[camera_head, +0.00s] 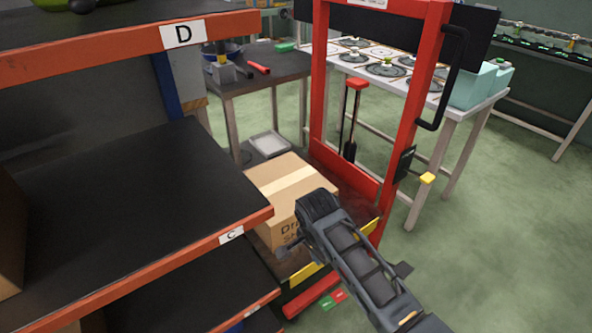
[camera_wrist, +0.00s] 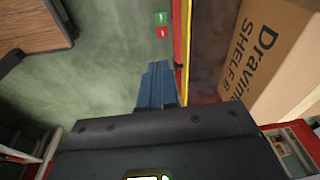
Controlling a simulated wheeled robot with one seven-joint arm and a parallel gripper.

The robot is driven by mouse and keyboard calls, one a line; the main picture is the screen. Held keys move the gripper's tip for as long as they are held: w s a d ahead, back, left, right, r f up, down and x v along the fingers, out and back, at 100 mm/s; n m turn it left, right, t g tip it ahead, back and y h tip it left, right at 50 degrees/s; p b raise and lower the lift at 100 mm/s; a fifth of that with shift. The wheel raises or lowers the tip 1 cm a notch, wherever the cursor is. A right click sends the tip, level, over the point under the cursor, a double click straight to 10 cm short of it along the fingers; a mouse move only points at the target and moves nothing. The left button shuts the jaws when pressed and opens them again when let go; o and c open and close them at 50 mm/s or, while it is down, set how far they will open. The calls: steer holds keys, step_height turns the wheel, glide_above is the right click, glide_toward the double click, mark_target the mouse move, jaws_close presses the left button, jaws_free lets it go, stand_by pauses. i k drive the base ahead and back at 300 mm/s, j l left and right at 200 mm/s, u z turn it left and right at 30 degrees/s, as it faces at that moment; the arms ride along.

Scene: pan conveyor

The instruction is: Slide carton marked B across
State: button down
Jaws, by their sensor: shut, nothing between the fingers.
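The brown carton (camera_head: 272,187) has a pale tape strip on top and sits on the dark platform of a red-framed lift (camera_head: 318,100). In the wrist view the carton (camera_wrist: 285,45) is at the right, with printed text reading "SHELF B" and a partly cut-off first word. My gripper (camera_wrist: 157,80) shows in the wrist view with its fingers together and empty, left of the carton and apart from it in the picture. In the head view my arm covers the carton's right front corner, and the fingertips are mostly hidden there.
A shelf rack stands at left, with boards labelled D (camera_head: 183,34) and C (camera_head: 232,236) and a lower board (camera_head: 180,290) beneath. The C board's visible surface is mostly bare. A table with tools (camera_head: 262,80) and a white table (camera_head: 455,108) stand behind. Green floor at right is open.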

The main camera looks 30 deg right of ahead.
mark_target(283, 179)
steer(key=i, duration=0.95)
